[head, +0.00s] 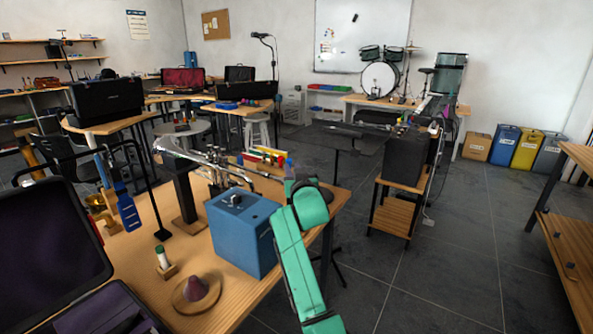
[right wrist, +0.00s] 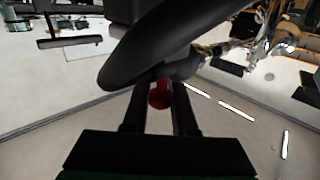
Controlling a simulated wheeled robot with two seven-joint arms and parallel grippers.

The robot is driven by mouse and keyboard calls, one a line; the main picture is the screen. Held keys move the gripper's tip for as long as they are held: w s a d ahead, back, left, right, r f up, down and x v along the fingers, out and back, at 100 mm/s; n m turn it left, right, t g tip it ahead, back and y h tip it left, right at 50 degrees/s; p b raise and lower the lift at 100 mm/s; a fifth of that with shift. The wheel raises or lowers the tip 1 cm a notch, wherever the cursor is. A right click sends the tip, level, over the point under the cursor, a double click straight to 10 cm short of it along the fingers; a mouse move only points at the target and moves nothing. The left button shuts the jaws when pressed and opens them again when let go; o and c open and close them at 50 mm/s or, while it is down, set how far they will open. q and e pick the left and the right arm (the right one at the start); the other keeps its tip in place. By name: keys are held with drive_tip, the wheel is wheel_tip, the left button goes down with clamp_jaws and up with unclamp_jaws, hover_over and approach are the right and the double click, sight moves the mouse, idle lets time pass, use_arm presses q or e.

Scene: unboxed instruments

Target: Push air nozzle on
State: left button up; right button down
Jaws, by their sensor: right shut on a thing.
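My right arm is green and comes up from the bottom of the head view, past the right side of a blue box (head: 240,232) with a dark knob on top. Its gripper is hard to make out there. In the right wrist view my right gripper (right wrist: 160,92) is shut on a small dark red piece (right wrist: 160,97), held between the two black fingers. A large black curved shape (right wrist: 165,40) lies just beyond the fingertips. I cannot tell whether the red piece belongs to it, or which part is the air nozzle. My left gripper is out of view.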

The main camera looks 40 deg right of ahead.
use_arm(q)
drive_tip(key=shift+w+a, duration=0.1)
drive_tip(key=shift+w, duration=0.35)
use_arm(e)
drive_tip(key=shift+w+a, duration=0.2)
drive_tip(key=shift+w, duration=0.4)
drive_tip(key=c, duration=0.7)
unclamp_jaws()
drive_tip(key=shift+w, duration=0.1)
drive_tip(key=shift+w+a, duration=0.1)
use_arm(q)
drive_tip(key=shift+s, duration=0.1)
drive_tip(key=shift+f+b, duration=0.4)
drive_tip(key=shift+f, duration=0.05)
use_arm(e)
drive_tip(key=v, duration=1.4)
drive_tip(key=shift+s, duration=0.25)
